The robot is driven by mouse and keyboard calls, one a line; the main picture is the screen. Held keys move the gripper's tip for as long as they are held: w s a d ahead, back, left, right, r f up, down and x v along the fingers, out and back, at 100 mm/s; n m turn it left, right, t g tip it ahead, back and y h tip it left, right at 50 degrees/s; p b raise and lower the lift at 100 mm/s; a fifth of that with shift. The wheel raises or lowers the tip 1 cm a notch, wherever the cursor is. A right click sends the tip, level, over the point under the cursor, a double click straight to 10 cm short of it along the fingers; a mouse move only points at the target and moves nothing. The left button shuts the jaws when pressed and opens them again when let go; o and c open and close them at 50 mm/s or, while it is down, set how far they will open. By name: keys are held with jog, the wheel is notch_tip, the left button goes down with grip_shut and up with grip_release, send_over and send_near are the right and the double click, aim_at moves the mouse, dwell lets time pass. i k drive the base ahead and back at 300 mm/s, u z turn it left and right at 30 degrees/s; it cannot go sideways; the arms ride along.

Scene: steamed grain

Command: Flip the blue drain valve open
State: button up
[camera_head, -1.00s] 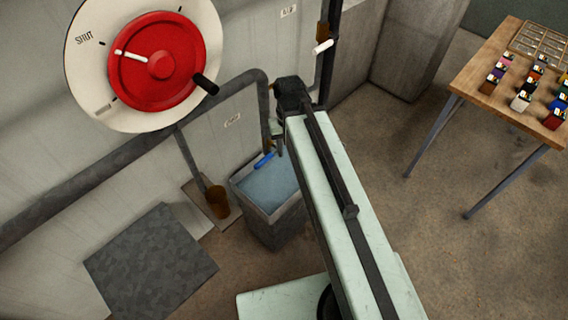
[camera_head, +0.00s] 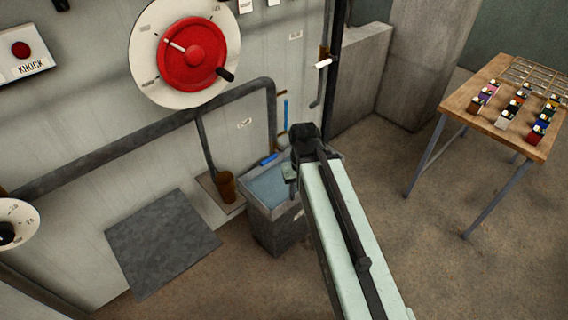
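The blue drain valve lever (camera_head: 269,159) shows as a short blue bar over the rim of a grey bin (camera_head: 272,212) holding blue-grey water, below the end of a dark pipe. My gripper (camera_head: 291,178) is at the far end of my pale green arm, just right of the blue lever and over the bin. It looks apart from the lever, but depth is hard to judge. Its fingers are small and partly hidden behind my arm's dark end joint, so I cannot tell whether they are open.
A red wheel (camera_head: 191,55) on a white dial is on the wall. A white-tipped lever (camera_head: 323,63) is beside a dark post. A wooden table (camera_head: 459,101) with small coloured blocks stands at right. A brown cup (camera_head: 226,187) stands left of the bin. Floor between bin and table is clear.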

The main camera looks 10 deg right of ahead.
aim_at(271, 158)
jog(key=u, duration=0.15)
jog(key=i, duration=0.95)
jog(key=z, duration=0.75)
jog(key=k, duration=1.8)
jog(key=u, duration=1.25)
jog(key=i, duration=1.05)
jog(key=z, duration=0.05)
